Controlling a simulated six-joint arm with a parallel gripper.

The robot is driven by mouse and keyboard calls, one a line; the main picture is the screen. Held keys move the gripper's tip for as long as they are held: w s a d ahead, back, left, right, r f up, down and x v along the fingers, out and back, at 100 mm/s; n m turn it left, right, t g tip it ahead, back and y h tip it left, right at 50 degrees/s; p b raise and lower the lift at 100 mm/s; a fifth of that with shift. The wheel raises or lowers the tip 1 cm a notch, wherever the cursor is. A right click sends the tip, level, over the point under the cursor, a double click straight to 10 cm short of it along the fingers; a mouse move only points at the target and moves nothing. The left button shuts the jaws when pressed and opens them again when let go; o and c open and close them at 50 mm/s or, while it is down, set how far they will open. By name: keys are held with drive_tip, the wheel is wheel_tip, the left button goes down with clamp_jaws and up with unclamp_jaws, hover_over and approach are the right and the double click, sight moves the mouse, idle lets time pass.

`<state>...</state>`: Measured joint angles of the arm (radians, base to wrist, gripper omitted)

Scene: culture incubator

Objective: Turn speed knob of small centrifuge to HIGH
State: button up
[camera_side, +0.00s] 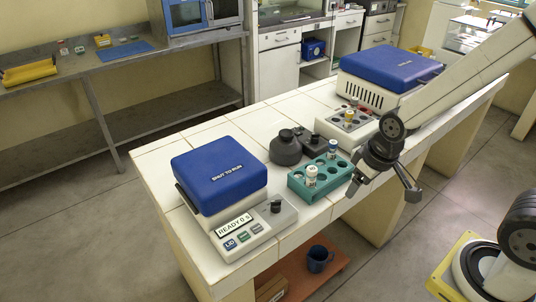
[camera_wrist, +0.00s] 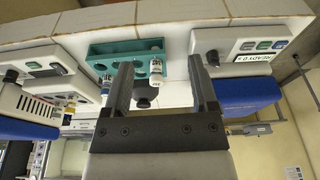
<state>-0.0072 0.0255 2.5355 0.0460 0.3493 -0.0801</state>
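My gripper (camera_side: 384,190) is open and empty, right of the teal rack and well apart from the knob. The fingers also show spread in the wrist view (camera_wrist: 160,62).
A teal rack (camera_side: 296,187) with two capped vials stands between the knob and my gripper. A second blue-lidded centrifuge (camera_side: 390,68) stands at the bench's far end. A blue mug (camera_side: 320,258) sits on a lower shelf.

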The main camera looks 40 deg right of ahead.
sight(278, 201)
drive_tip(key=w+a+f+n+y, duration=0.3)
drive_tip(key=w+a+n, duration=0.5)
drive_tip(key=w, duration=0.4)
drive_tip(key=shift+w+a+f+t, duration=0.3)
drive_tip(key=shift+a+f, duration=0.1)
drive_tip(key=shift+f, duration=0.15)
drive_tip(key=shift+f, duration=0.15)
drive_tip(key=shift+x, duration=3.75)
clamp_jaws()
